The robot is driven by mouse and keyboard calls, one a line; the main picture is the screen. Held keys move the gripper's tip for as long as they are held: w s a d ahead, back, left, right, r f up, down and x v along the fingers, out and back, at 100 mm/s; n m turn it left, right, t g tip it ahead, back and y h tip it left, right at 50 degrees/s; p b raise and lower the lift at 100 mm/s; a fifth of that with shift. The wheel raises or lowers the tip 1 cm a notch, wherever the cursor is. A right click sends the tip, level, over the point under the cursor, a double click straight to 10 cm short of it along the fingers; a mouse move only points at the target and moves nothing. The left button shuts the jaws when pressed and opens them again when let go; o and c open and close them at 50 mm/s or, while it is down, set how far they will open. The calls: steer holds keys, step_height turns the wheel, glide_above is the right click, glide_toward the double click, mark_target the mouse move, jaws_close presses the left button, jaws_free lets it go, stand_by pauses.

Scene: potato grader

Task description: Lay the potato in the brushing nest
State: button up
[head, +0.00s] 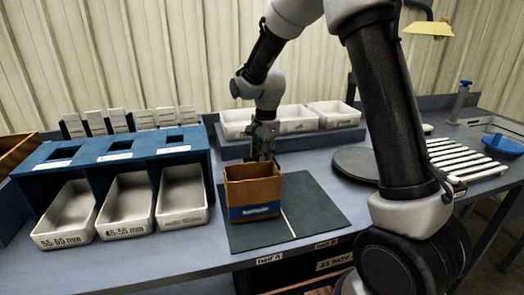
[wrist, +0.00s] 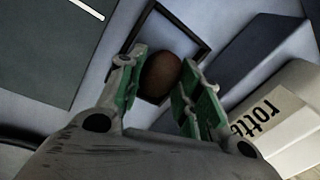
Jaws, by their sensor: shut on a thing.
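The potato (wrist: 160,76) is brown and roundish and sits between the green-padded fingers of my gripper (wrist: 163,68) in the wrist view. My gripper is shut on it. In the head view my gripper (head: 263,145) points down behind the brown box, and the potato is hidden there. A dark square frame (wrist: 202,50) lies on the table beyond the potato in the wrist view. The potato overlaps its opening in the picture; I cannot tell the height between them. I cannot tell whether this frame is the brushing nest.
The brown box (head: 253,190) stands on a dark mat (head: 310,205) in front of my gripper. White bins (head: 297,120) stand on a raised shelf behind; one labelled bin (wrist: 285,115) is close at right in the wrist view. A blue rack (head: 110,160) with white trays stands left.

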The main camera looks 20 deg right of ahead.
steer(key=o, duration=1.1)
step_height(320, 180, up, 12)
steer(key=s, duration=0.1)
steer(key=shift+s+d, duration=0.25)
steer(key=shift+s, duration=0.05)
